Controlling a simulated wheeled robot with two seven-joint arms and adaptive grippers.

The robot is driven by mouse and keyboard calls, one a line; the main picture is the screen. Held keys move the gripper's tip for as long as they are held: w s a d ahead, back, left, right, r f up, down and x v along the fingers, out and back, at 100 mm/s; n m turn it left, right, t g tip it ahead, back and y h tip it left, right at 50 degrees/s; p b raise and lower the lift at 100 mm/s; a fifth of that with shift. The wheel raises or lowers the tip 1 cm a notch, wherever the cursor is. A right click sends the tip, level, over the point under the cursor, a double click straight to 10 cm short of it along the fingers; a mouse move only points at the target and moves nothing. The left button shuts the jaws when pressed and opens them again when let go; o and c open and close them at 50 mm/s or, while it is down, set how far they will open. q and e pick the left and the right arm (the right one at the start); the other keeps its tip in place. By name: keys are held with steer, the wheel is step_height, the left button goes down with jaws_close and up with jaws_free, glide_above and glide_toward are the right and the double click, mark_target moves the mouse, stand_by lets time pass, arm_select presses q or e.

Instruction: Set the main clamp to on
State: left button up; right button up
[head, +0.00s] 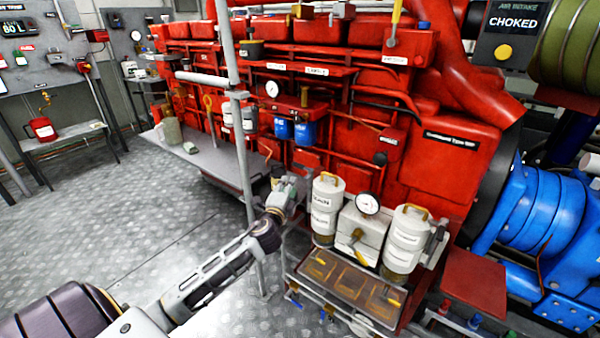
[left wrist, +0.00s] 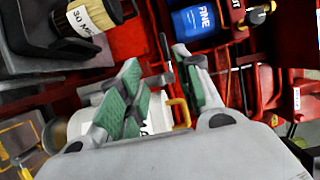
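Two white canisters stand at the front of the red engine; the left canister (head: 324,211) has a label that seems to read MAIN and a yellow handle (head: 329,178) on top. The right canister (head: 404,240) also has a yellow handle. I cannot tell for sure which part is the main clamp. My left gripper (head: 281,178) is just left of the left canister. In the left wrist view its green-padded fingers (left wrist: 160,88) are apart with nothing held between them. A white canister and yellow handle (left wrist: 181,112) show behind the fingers, partly hidden. My right gripper is not in view.
A white box with a gauge (head: 367,204) and yellow lever (head: 357,236) stands between the canisters. A clear-topped tray (head: 345,284) is below. A grey post (head: 243,150) rises close to my left arm. Blue filters (head: 304,133) hang behind. Floor on the left is open.

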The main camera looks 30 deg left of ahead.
mark_target(298, 167)
arm_select(q)
steer(key=shift+d+r, duration=0.1)
steer(key=shift+r, duration=0.2)
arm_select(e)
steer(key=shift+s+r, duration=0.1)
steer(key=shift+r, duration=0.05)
arm_select(q)
steer(key=shift+w, duration=0.2)
steer(key=b+x, duration=0.2)
steer(key=x, duration=1)
steer(key=shift+w, duration=0.3)
steer(key=shift+w+a, duration=0.2)
steer(key=shift+w, duration=0.2)
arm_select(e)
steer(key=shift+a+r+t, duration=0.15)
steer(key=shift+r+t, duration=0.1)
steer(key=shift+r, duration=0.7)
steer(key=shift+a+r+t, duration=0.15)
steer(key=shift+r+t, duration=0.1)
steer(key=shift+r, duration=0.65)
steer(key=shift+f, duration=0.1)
arm_select(q)
jaws_close()
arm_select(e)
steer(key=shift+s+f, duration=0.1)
